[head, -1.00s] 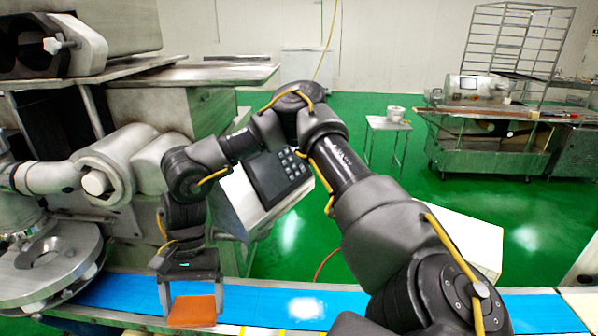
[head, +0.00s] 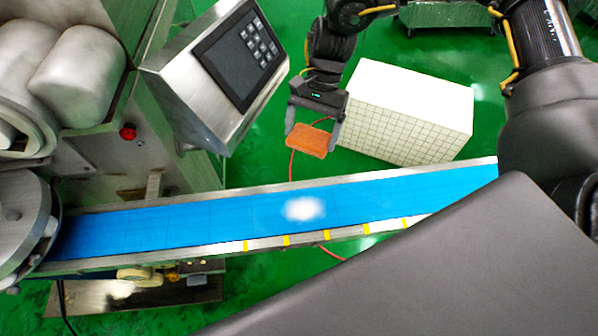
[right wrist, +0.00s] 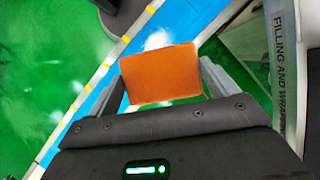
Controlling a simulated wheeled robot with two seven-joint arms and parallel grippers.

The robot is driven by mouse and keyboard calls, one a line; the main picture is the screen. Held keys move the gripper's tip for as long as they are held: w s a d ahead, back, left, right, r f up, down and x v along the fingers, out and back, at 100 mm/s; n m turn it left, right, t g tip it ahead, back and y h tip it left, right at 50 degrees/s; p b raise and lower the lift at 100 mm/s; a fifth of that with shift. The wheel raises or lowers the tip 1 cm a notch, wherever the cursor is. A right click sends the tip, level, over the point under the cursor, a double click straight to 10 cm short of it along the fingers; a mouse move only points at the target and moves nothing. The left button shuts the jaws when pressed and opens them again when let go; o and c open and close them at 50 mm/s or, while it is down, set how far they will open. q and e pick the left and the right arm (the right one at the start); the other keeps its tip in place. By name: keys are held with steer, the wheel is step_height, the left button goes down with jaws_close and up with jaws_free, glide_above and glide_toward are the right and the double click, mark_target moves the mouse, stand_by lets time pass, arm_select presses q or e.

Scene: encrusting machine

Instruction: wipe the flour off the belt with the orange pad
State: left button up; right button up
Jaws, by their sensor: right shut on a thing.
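The orange pad (head: 308,140) is held between the fingers of my right gripper (head: 312,135), above and beyond the far edge of the belt. The pad also shows in the right wrist view (right wrist: 160,74), with a finger on each side. The blue belt (head: 390,197) runs across the head view. A white flour patch (head: 304,209) lies on the belt near its middle, nearer to me than the pad. In the right wrist view, a white patch (right wrist: 158,39) shows on the belt just past the pad. My left gripper is not in view.
A slanted control panel with a keypad (head: 240,62) stands beyond the belt, left of my right gripper. A white tiled box (head: 410,112) is to its right. A round metal machine part (head: 22,225) sits at the belt's left end. Green floor shows beyond the belt.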

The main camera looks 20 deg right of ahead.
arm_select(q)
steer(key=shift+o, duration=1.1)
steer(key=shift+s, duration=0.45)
arm_select(e)
steer(key=shift+f, duration=0.1)
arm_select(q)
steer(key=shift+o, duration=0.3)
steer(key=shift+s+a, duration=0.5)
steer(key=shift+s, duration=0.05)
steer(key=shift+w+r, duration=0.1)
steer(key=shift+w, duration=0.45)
arm_select(e)
steer(key=s+a+f+m+t, duration=0.4)
steer(key=a+f+m, duration=0.5)
steer(key=f+m, duration=0.2)
step_height(320, 180, down, 2)
steer(key=shift+s+f+y, duration=0.1)
steer(key=shift+s+y, duration=0.1)
steer(key=shift+y, duration=0.2)
steer(key=shift+a, duration=0.1)
